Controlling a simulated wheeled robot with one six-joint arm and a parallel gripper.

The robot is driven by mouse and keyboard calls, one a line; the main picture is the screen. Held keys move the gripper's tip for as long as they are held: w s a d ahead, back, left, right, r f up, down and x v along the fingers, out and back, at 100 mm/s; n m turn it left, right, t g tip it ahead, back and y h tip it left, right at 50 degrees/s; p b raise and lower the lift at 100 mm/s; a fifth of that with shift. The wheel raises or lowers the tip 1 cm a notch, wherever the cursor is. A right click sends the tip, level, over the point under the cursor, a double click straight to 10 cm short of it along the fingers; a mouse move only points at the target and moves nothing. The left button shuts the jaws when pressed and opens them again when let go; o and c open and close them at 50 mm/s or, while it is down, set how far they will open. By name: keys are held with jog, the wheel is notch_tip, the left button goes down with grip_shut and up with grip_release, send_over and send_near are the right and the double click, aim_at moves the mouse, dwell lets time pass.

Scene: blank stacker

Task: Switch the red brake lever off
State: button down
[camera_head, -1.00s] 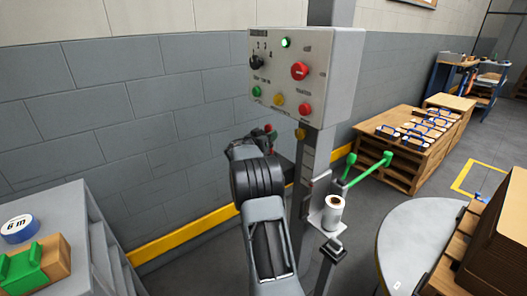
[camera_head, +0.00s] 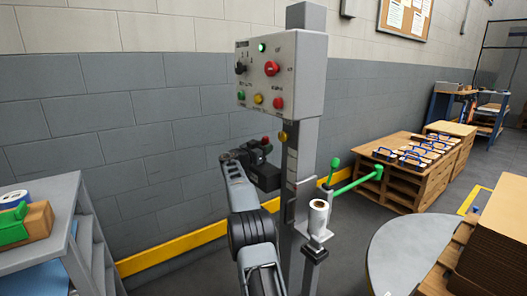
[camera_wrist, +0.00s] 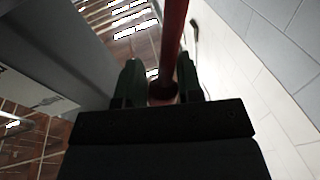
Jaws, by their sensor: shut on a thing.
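The red brake lever (camera_wrist: 173,40) shows in the wrist view as a red rod running up from between my two dark fingers. My gripper (camera_wrist: 160,82) is shut on it, with one finger on each side. In the head view the lever's red tip (camera_head: 265,140) shows just above my gripper (camera_head: 257,152), beside the grey post. The rest of the lever is hidden there by my gripper and arm.
A control box (camera_head: 280,72) with a lit green lamp tops the grey post (camera_head: 305,150). A round grey table (camera_head: 400,245) stands front right, a grey cabinet (camera_head: 50,257) front left.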

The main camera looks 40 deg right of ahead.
jog(key=shift+s+d+f, duration=0.1)
jog(key=shift+s+f, duration=0.1)
jog(key=shift+s, duration=0.15)
dwell(0.3)
jog(key=c, duration=1.1)
grip_release()
jog(key=shift+c, duration=0.2)
jog(key=shift+o, duration=0.6)
jog(key=shift+s+r, duration=0.1)
jog(key=shift+s, duration=0.05)
jog(key=shift+o, duration=1.1)
jog(key=shift+w+a, duration=0.2)
jog(key=shift+a, duration=0.35)
jog(key=s+a+f, duration=0.1)
jog(key=a, duration=1.1)
jog(key=shift+a+f+b, duration=0.2)
jog(key=shift+a+b, duration=0.15)
jog(key=shift+a, duration=0.05)
